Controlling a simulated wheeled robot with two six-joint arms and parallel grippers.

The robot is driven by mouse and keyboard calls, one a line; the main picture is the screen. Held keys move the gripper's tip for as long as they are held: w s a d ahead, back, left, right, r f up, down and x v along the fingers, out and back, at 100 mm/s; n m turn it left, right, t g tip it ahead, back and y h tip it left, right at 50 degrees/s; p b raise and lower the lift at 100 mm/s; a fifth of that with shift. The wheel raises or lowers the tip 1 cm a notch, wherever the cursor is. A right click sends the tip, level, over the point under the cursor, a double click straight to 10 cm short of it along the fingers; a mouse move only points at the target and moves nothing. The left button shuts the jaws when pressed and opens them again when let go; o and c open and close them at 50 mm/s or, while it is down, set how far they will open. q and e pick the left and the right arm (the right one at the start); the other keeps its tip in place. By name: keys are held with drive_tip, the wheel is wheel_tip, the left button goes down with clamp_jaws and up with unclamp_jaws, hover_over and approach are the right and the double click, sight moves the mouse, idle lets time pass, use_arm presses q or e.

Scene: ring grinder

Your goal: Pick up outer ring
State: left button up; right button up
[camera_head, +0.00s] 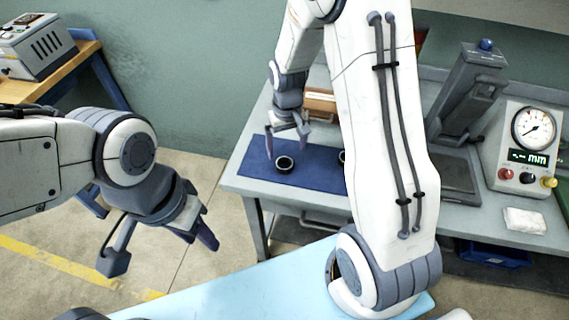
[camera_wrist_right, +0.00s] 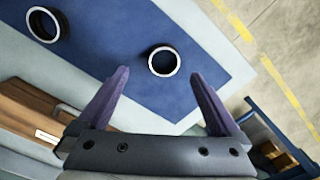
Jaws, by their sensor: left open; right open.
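A dark ring with a bright metal rim (camera_head: 284,163) lies on the blue mat (camera_head: 316,177) on the grey workbench. A second similar ring (camera_head: 342,156) is mostly hidden behind my right arm. In the right wrist view both rings lie flat on the mat, one ring (camera_wrist_right: 164,61) beyond the gap between my fingers and the other ring (camera_wrist_right: 47,24) at the upper left. My right gripper (camera_head: 287,146) is open and empty, just above and beside the nearer ring. My left gripper (camera_head: 160,255) is open and empty, off the bench over the floor.
A brown wooden block or box (camera_head: 320,102) stands at the back of the bench. A grey press-like device (camera_head: 466,90) and a gauge box with a dial (camera_head: 530,150) stand at the right. A white cloth (camera_head: 524,221) lies at the front right.

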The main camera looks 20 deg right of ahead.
sight(284, 160)
drive_tip(key=shift+a+f+p, duration=0.1)
drive_tip(key=shift+f+p, duration=0.2)
drive_tip(key=shift+f, duration=0.3)
drive_tip(key=f+p, duration=0.1)
drive_tip(key=f, duration=0.3)
drive_tip(key=shift+a+f, duration=0.2)
drive_tip(key=shift+c, duration=0.3)
drive_tip(key=c, duration=1.5)
